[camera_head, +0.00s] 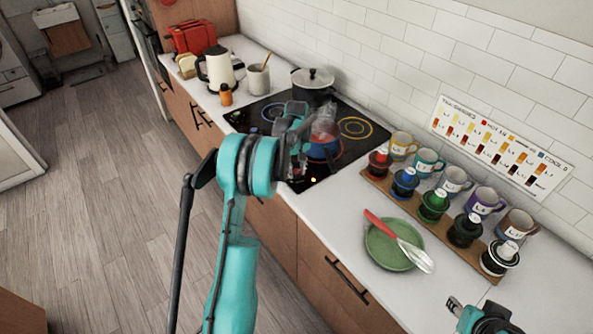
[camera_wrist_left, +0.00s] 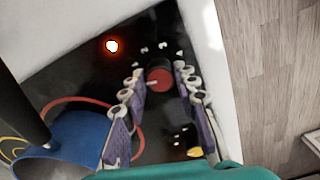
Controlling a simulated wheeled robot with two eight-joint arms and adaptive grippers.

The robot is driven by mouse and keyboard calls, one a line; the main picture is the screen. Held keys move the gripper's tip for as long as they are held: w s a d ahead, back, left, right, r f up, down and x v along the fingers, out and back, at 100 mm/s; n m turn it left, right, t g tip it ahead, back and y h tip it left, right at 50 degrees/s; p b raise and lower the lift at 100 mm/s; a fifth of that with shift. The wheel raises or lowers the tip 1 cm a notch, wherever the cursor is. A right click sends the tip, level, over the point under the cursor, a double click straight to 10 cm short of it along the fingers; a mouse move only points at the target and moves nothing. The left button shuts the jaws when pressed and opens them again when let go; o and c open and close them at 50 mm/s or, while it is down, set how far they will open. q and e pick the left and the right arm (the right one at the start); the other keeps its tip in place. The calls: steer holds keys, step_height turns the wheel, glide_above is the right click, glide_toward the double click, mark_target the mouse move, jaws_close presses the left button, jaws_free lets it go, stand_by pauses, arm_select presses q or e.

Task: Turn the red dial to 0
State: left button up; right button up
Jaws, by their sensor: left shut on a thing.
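The red dial (camera_wrist_left: 161,79) stands on the black cooktop (camera_wrist_left: 80,75). It has a dark round body, a red face and a pale mark on its left part. My left gripper (camera_wrist_left: 159,72) is shut on it, one finger pad at either side. In the head view my left gripper (camera_head: 297,168) reaches down to the cooktop's front edge (camera_head: 338,168), and the dial is hidden behind it. The number the dial points to cannot be read. My right gripper (camera_head: 484,318) is partly in view at the bottom right, above the counter; its fingers are not clear.
A blue pot (camera_wrist_left: 75,140) stands close to the left finger. A lidded pot (camera_head: 313,82) is at the back of the cooktop. Mugs, coloured-top jars and a green plate (camera_head: 384,248) with a red-handled utensil are to the right. A kettle (camera_head: 218,68) is to the left.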

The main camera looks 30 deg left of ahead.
mark_target(297, 171)
arm_select(q)
steer(key=shift+n, duration=1.1)
steer(key=o, duration=1.2)
steer(key=shift+c, duration=0.2)
step_height(297, 171, up, 12)
